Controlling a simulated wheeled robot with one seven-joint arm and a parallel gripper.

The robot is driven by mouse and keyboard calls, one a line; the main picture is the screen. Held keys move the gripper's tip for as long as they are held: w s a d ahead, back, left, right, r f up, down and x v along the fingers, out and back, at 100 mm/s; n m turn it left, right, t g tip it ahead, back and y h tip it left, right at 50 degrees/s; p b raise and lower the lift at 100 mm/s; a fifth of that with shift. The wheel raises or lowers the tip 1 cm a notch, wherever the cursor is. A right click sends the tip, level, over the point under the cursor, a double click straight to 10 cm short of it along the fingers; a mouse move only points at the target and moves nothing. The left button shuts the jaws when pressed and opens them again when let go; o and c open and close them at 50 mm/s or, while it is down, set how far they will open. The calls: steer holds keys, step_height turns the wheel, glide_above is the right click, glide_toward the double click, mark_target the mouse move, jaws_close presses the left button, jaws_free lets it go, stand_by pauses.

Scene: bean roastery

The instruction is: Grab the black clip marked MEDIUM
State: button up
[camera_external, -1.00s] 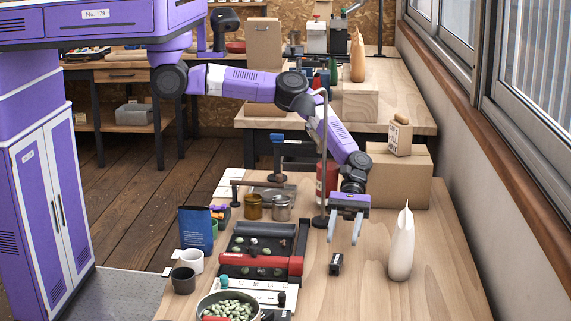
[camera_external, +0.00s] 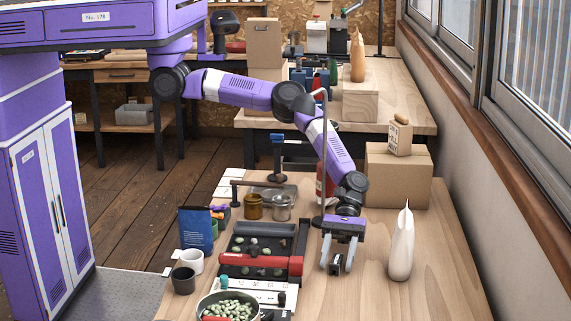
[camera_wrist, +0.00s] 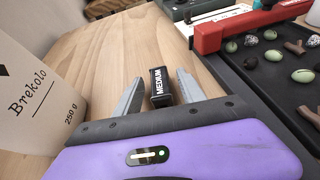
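The black clip (camera_wrist: 160,86) lies on the wooden table, and its white MEDIUM lettering shows in the wrist view. In the outside view the clip (camera_external: 335,266) is a small dark block right of the red-handled tray. My gripper (camera_wrist: 158,92) is open, with one grey finger on each side of the clip and gaps between them and it. In the outside view my gripper (camera_external: 337,262) points down at the clip. I cannot tell how far the fingertips reach down beside it.
A white pouch (camera_external: 402,245) stands to the right; a Brekolo pack (camera_wrist: 38,95) shows in the wrist view. A thin metal stand (camera_external: 324,150) rises behind my gripper. The table's front right is clear.

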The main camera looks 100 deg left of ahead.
jaws_close()
